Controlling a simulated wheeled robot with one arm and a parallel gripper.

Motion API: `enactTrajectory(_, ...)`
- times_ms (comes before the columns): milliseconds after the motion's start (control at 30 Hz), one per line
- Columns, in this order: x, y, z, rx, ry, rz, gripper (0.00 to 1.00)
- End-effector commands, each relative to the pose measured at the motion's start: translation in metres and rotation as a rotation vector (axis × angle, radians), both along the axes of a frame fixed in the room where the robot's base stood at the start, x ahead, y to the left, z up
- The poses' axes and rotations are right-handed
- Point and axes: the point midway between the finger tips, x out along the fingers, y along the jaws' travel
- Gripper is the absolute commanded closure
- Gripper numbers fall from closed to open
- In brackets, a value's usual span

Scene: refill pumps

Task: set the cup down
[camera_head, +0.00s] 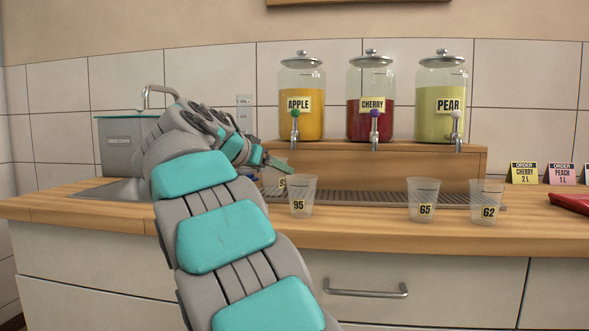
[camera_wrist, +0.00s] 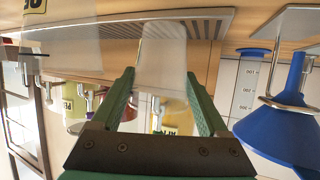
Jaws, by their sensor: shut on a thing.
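My gripper (camera_head: 277,163) reaches over the counter at the left end of the drip tray. It is shut on a clear cup (camera_head: 276,179), whose yellow label is partly hidden behind cup 95 and my fingers. In the wrist view, which is upside down, the pale cup (camera_wrist: 163,48) stands between the green fingers (camera_wrist: 160,82). The cup's base is close to the slotted drip tray (camera_wrist: 205,20). I cannot tell whether it touches. Cup 95 (camera_head: 301,196) stands just right of and in front of the held cup.
Cup 65 (camera_head: 424,199) and cup 62 (camera_head: 486,202) stand farther right on the counter (camera_head: 360,232). Apple (camera_head: 301,103), cherry (camera_head: 371,103) and pear (camera_head: 441,104) dispensers stand on a wooden riser (camera_head: 410,163). A blue funnel (camera_wrist: 275,122) hangs in a stand near my gripper.

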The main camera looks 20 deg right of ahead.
Motion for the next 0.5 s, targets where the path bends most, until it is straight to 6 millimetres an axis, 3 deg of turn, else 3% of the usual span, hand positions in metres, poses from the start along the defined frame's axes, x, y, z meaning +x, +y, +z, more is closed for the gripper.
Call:
enactTrajectory(200,0.023,-0.034,0.0,0.003,0.002,0.0,0.82)
enactTrajectory(500,0.031,-0.047,0.001,0.0,-0.002,0.001,0.82)
